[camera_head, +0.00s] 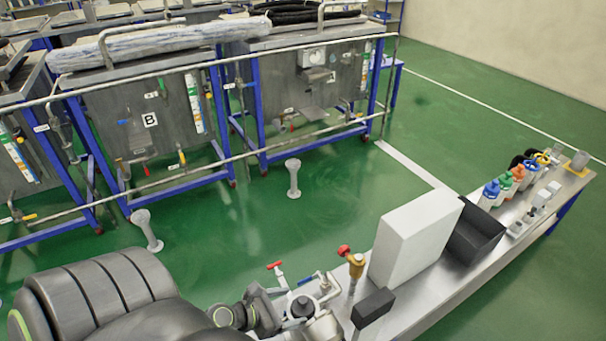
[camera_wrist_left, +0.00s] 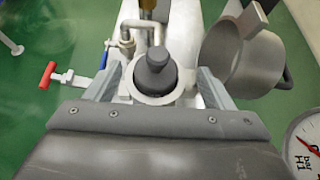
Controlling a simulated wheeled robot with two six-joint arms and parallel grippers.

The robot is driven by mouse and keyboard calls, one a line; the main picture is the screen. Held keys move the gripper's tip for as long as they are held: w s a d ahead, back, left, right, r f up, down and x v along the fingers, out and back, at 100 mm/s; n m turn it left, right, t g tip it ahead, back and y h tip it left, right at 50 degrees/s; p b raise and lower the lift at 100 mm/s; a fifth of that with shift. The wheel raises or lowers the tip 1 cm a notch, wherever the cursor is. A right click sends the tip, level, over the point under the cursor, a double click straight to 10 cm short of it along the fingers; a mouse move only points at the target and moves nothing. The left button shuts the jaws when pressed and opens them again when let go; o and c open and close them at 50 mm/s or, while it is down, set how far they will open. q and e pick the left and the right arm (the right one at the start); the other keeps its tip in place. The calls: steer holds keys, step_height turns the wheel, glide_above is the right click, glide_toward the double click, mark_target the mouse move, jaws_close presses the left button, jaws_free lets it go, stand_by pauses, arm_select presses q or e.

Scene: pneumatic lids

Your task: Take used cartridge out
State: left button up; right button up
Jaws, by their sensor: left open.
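The used cartridge seems to be the dark grey knobbed piece (camera_wrist_left: 156,72) standing in a round light metal housing (camera_wrist_left: 137,95). In the head view its dark top (camera_head: 303,306) shows near the bottom edge. My left gripper (camera_wrist_left: 160,80) is open, with one finger on each side of the knob; I cannot tell whether they touch it. In the head view this gripper (camera_head: 285,308) reaches in from the left. A large grey ring-shaped lid (camera_wrist_left: 238,60) stands swung open to the right of the housing. My right gripper is not in view.
A red-handled valve (camera_wrist_left: 47,75) and pipes lie left of the housing, a gauge (camera_wrist_left: 305,145) at right. On the bench are a brass valve (camera_head: 355,268), white box (camera_head: 415,235), open black bin (camera_head: 475,235) and several bottles (camera_head: 505,183). Green floor lies beyond.

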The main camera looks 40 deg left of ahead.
mark_target(298, 304)
arm_select(q)
steer(key=shift+f+x, duration=0.15)
steer(key=shift+x, duration=1.25)
steer(key=shift+f+x, duration=0.2)
steer(key=shift+x, duration=1.25)
steer(key=shift+s+a, duration=0.15)
steer(key=shift+a, duration=0.1)
steer(key=c, duration=1.6)
steer(key=shift+r, duration=0.2)
